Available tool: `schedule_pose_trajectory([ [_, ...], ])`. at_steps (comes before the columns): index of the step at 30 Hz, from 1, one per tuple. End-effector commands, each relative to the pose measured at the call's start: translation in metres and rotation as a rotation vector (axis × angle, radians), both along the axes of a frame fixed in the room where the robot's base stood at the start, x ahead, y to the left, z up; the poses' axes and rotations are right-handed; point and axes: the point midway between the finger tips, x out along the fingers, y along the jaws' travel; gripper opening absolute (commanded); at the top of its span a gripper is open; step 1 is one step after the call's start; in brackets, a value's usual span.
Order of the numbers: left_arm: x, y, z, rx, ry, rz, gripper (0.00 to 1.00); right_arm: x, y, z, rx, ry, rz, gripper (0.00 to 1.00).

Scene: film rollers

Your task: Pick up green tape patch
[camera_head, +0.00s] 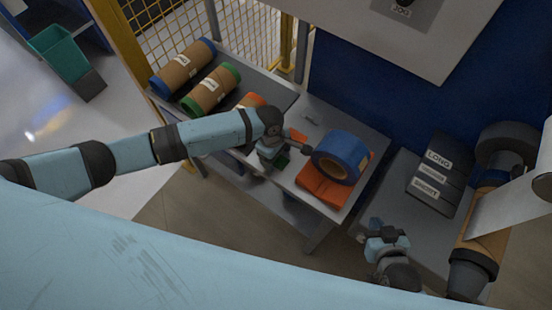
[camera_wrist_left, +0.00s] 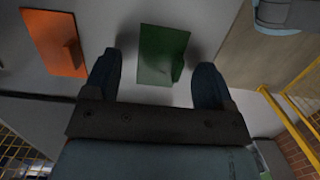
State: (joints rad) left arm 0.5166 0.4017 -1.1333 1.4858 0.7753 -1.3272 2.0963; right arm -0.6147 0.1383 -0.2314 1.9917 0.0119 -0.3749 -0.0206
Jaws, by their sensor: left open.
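The green tape patch (camera_wrist_left: 158,52) is a flat green piece with a small raised tab, lying on the grey table. In the head view only a bit of it (camera_head: 282,161) shows beside my left gripper (camera_head: 284,153). In the left wrist view my left gripper (camera_wrist_left: 156,76) is open and empty, its two fingers apart, with the patch ahead between and just beyond the fingertips. An orange patch (camera_wrist_left: 52,42) of similar form lies to the left in that view. My right gripper (camera_head: 386,238) is low at the right of the head view; its jaw opening is unclear.
A blue tape roll (camera_head: 338,154) sits on an orange block (camera_head: 325,190) close to the left gripper's right. Brown rolls with blue (camera_head: 182,66) and green (camera_head: 210,88) ends lie on the shelf at left. Black labelled boxes (camera_head: 440,172) stand at right.

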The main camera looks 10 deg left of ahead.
Motion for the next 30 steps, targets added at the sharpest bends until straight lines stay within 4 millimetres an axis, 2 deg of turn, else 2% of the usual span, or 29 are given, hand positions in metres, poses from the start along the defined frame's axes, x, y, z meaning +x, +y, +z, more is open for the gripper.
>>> schedule_pose_trajectory([
  [8,0.000,0.000,-0.004,0.000,-0.001,0.000,0.78,0.000,0.000,0.000,0.001,0.000,0.001,0.00],
  [12,0.000,0.000,-0.004,0.001,-0.001,0.000,0.46,0.000,0.001,0.000,0.000,0.001,0.001,0.00],
  [14,0.000,0.000,-0.004,0.001,-0.001,0.000,0.34,0.000,0.001,0.000,0.001,0.001,0.002,0.00],
  [25,0.000,0.000,-0.003,0.001,-0.001,0.000,0.33,-0.001,0.001,0.000,0.001,0.001,0.002,0.00],
  [30,0.000,-0.001,0.007,-0.002,-0.001,0.000,0.33,0.000,0.001,0.001,0.001,0.001,0.002,0.00],
])
